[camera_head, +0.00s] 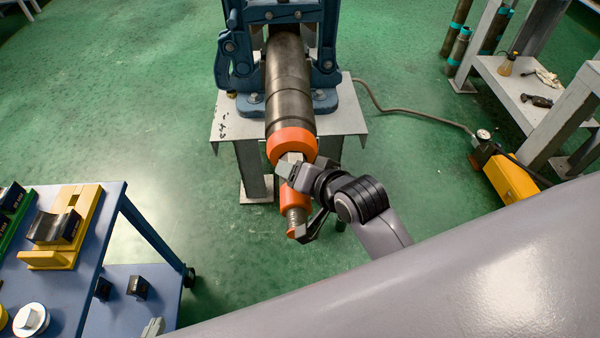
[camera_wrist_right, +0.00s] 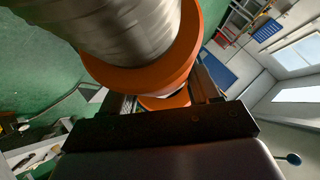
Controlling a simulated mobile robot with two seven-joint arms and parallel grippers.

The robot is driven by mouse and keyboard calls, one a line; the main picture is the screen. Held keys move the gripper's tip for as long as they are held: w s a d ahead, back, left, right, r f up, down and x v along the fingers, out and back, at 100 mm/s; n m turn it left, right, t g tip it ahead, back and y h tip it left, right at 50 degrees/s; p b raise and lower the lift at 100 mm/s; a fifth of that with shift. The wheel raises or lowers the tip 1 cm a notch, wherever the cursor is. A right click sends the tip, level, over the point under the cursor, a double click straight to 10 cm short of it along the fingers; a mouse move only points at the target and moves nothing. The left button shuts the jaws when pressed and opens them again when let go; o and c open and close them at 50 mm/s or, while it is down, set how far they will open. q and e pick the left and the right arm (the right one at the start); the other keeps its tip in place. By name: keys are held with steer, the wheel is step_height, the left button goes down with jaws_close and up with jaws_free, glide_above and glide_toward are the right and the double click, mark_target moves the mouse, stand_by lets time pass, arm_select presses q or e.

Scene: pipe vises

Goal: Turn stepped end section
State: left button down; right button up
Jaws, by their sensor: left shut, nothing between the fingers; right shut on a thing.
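The dark steel pipe (camera_head: 288,85) is clamped in the blue vise (camera_head: 276,60) and slopes down toward me. Its near end has a large orange collar (camera_head: 292,143), then a smaller orange section and a ridged metal tip. This is the stepped end section (camera_head: 294,195). My right gripper (camera_head: 298,201) is shut across it, below the large collar.
The vise stands on a grey stand (camera_head: 225,122). A hose (camera_head: 405,113) runs right to a yellow pump (camera_head: 508,178) beside a shelf (camera_head: 520,90). Green floor between is free.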

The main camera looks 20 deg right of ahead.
steer(key=shift+a, duration=0.1)
stand_by(0.3)
steer(key=o, duration=1)
steer(key=shift+v, duration=3.55)
steer(key=shift+c, duration=0.2)
